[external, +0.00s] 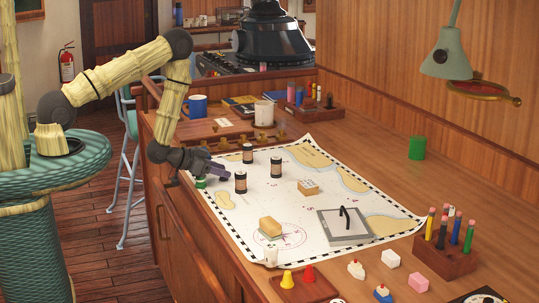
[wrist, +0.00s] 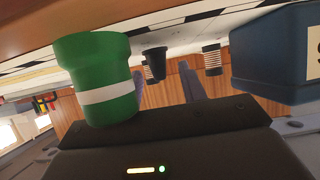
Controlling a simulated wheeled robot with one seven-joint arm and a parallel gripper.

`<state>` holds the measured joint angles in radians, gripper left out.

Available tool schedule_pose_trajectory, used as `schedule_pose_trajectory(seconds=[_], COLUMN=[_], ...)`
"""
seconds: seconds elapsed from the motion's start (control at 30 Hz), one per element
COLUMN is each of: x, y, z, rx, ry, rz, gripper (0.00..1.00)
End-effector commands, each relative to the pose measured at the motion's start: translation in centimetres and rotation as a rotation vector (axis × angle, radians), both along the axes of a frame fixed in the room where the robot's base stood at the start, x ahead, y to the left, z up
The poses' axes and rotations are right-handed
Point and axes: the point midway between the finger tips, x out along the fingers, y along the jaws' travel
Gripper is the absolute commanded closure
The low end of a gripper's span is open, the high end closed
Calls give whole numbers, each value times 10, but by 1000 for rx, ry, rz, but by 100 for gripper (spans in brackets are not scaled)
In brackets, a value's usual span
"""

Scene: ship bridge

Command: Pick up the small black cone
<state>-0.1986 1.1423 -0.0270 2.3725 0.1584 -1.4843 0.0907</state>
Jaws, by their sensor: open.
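No shape is clearly a black cone in the external view.
A green piece with a white band (wrist: 103,85) is close beside my gripper; it also shows in the external view (external: 200,183). A blue box-like thing (wrist: 275,55) is close on the other side. The chart (external: 330,190) also holds tan blocks and a grey pad (external: 335,232).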

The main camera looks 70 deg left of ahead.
Motion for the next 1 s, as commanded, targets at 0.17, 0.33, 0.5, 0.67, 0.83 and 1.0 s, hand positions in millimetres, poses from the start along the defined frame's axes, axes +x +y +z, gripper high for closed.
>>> schedule_pose_trajectory(seconds=[0.17,0.33,0.5,0.67,0.83,1.0], x=[0,0,0,0,1,1], y=[0,0,0,0,0,0], z=[0,0,0,1,9,27], rx=[0,0,0,0,0,1], ry=[0,0,0,0,-2,-4], rz=[0,0,0,0,0,0], gripper=[82,100,100,100,100,100])
